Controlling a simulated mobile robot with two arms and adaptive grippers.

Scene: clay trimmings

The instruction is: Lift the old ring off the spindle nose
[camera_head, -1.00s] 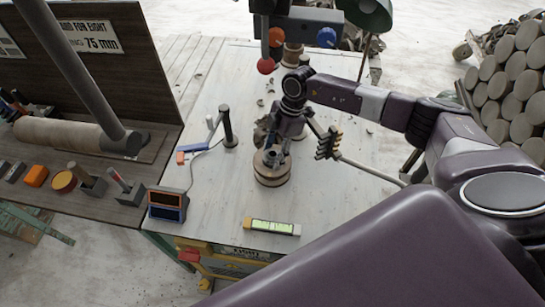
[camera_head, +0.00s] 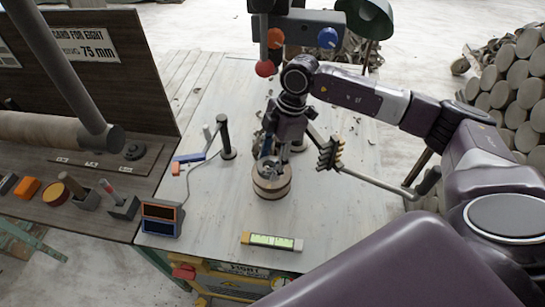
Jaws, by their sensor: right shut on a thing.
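My right gripper (camera_head: 269,163) points down at the pale round wooden drum (camera_head: 271,186) in the middle of the table. The drum has a darker band around it. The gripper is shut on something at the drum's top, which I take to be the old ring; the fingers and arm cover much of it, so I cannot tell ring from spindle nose. I also cannot see whether any gap lies below it. My left gripper is not in view.
A small display box (camera_head: 161,219) and a level (camera_head: 271,241) lie nearer. A machine head with red and blue knobs (camera_head: 327,38) stands behind.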

